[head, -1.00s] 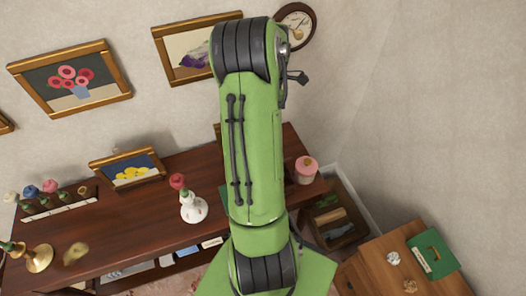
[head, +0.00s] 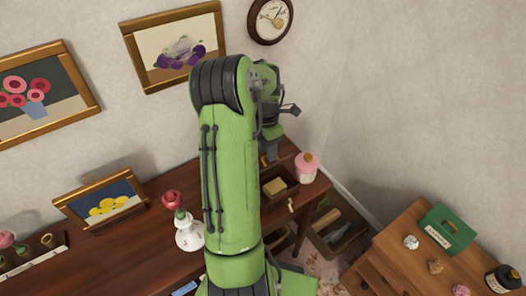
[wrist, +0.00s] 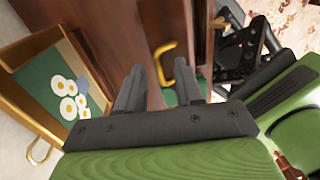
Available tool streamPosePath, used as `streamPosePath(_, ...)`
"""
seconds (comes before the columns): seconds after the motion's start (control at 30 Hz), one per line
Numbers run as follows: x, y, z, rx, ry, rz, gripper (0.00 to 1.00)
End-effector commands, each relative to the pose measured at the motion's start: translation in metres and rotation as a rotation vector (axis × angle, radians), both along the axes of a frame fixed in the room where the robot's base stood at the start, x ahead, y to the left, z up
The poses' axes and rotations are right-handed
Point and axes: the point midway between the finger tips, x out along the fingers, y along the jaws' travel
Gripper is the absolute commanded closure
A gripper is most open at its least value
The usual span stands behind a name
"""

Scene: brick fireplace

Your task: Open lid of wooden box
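My gripper (wrist: 160,90) is open in the wrist view, its two dark fingers apart and nothing between their tips. A gold handle (wrist: 165,60) on dark red-brown wood (wrist: 145,25) shows just beyond the fingers. In the head view a small dark wooden box (head: 272,194) stands on the brown desk, with a yellowish block on or in it. A small tan piece (head: 291,205) is beside it at the desk's front edge. My gripper (head: 269,155) hangs above and behind this box, partly hidden by my arm. I cannot tell whether the lid is open or shut.
A pink jar (head: 307,168) stands right of the box on the desk (head: 125,240). A white vase with a red flower (head: 188,230) stands left of my arm. A side table (head: 390,250) holds a green box (head: 447,228). A wooden-framed panel (wrist: 40,55) is close on the wrist view's left.

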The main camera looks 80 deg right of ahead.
Motion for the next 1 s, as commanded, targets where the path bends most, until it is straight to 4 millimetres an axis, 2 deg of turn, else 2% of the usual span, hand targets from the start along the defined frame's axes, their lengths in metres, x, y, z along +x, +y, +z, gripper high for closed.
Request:
streamPosePath(0.07, 0.0003, 0.0, 0.0011, 0.0, 0.0, 0.0, 0.64)
streamPosePath(0.3, 0.0006, 0.0001, 0.0012, 0.0, 0.0, 0.0, 0.99)
streamPosePath(1.0, 0.0006, 0.0002, 0.0012, 0.001, 0.001, -0.001, 1.0)
